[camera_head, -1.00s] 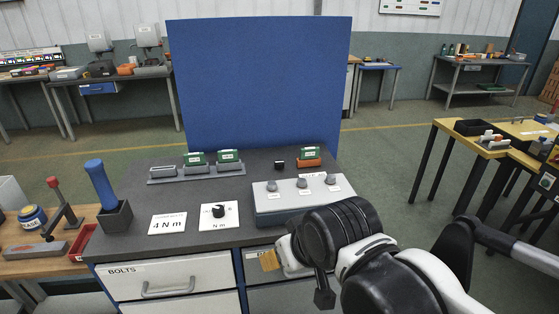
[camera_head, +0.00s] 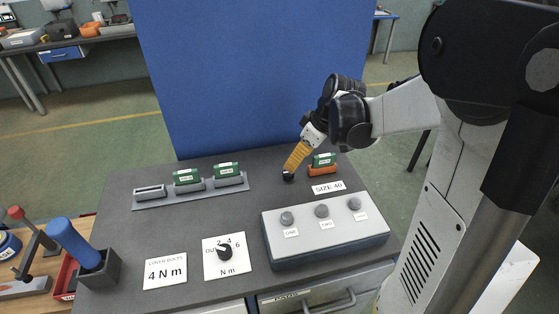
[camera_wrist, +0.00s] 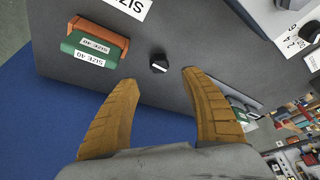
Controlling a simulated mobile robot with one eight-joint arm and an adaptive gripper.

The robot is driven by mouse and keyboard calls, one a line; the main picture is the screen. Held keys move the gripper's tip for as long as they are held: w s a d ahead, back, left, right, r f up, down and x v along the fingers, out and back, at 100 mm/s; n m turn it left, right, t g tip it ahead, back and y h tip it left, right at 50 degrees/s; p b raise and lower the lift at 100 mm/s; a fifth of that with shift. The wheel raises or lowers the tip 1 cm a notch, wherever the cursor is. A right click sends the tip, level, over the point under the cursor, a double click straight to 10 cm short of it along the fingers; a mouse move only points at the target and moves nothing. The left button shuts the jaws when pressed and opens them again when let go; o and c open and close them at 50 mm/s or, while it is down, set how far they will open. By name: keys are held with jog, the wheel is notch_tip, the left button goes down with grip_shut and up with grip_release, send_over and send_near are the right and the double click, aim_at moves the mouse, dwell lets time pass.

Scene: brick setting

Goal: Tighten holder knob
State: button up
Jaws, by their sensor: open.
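The small black knob (camera_head: 288,177) stands on the dark bench top beside the orange holder (camera_head: 322,170). In the wrist view the knob (camera_wrist: 159,67) shows a white mark and lies just beyond and between the fingertips. The holder (camera_wrist: 115,38) carries a green block (camera_wrist: 90,48) labelled SIZE 40; the block (camera_head: 325,159) also shows in the head view. My gripper (camera_head: 291,169) is open, its yellow-orange fingers pointing down at the knob. In the wrist view the gripper (camera_wrist: 159,79) has a finger towards each side of the knob, with no contact visible.
A grey box with several knobs (camera_head: 325,238) stands in front. A dial plate (camera_head: 227,257), a 4 N m card (camera_head: 165,272) and a blue-handled tool (camera_head: 73,243) are further left. A grey rack (camera_head: 190,191) holds green blocks. A blue panel (camera_head: 250,75) stands behind the bench.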

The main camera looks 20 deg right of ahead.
aim_at(288, 172)
jog(key=b+x, duration=0.2)
jog(key=x, duration=0.6)
jog(key=shift+w+f, duration=0.1)
jog(key=shift+f, duration=0.05)
jog(key=c, duration=1.2)
